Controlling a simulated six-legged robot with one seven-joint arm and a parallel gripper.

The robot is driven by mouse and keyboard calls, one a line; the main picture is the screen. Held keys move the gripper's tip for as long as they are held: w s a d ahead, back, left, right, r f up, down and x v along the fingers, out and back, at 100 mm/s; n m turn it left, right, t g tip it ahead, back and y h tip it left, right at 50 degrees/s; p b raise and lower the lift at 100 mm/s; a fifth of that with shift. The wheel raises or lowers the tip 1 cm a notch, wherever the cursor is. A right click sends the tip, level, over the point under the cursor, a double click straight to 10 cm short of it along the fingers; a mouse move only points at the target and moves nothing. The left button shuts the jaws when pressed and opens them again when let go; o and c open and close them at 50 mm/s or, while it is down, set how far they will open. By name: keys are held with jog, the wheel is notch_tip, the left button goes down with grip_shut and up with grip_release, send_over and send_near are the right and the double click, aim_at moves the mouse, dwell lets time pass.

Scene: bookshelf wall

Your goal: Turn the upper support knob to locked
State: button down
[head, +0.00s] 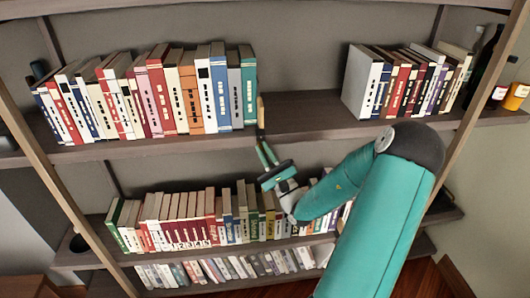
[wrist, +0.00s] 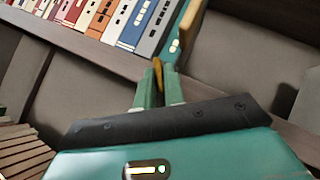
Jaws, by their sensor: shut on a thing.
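The upper support (head: 261,110) is a thin tan upright piece at the right end of the upper book row, beside the teal book. It also shows at the top of the wrist view (wrist: 190,24). Its knob (wrist: 158,70) is a small yellow-brown piece at the shelf's front edge. My gripper (head: 264,153) is just below the upper shelf's front edge. In the wrist view my green fingers (wrist: 160,88) are shut on the knob, which sticks out between their tips. The fingers hide its lower part. I cannot tell its lock marking.
The upper shelf (head: 310,125) carries a long book row at left and a shorter row (head: 405,80) at right, with bare shelf between. Bottles (head: 500,85) stand at the far right. Lower shelves full of books (head: 200,220) lie below my gripper.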

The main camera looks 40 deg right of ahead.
jog(key=c, duration=1.5)
grip_release()
jog(key=v, duration=1.4)
jog(key=shift+w, duration=0.1)
